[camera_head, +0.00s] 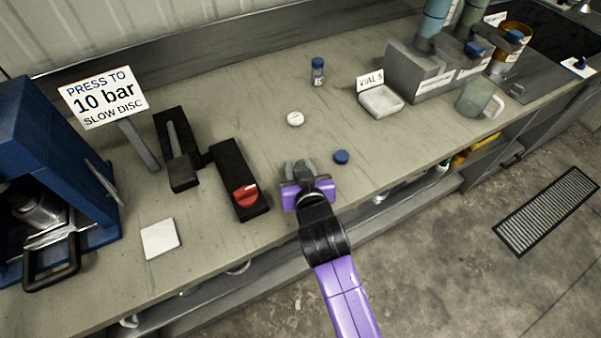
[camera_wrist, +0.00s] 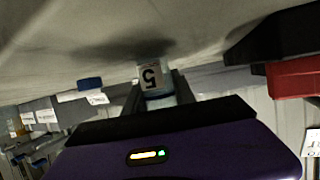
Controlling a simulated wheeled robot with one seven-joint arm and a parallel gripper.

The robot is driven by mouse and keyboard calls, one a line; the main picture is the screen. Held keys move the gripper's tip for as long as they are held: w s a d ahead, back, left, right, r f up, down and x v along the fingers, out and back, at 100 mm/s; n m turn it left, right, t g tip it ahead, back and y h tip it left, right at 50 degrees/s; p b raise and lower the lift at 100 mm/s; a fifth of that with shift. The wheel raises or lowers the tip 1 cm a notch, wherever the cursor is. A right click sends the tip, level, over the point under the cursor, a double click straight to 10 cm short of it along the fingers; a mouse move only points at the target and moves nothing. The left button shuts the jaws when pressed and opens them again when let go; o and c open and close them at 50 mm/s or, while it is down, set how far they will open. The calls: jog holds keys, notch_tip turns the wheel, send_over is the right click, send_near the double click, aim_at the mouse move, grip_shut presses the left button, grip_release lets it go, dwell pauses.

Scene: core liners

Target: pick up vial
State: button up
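A vial marked 5 (camera_wrist: 152,76) shows upside down in the wrist view, between the two fingers of my gripper (camera_wrist: 156,92). The fingers appear close along its sides; I cannot tell whether they press on it. In the head view my gripper (camera_head: 303,168) is low over the front of the bench, and what is between its fingers is hard to make out. Another small vial with a blue cap (camera_head: 317,72) stands upright farther back on the bench, well apart from my gripper.
A blue cap (camera_head: 341,157) lies right of my gripper, a white round piece (camera_head: 295,118) beyond it. A black box with a red knob (camera_head: 240,180) is at left. A white tray (camera_head: 381,101) with a VIAL 5 sign (camera_head: 370,79) stands back right.

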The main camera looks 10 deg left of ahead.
grip_shut()
jog(key=shift+r, duration=0.15)
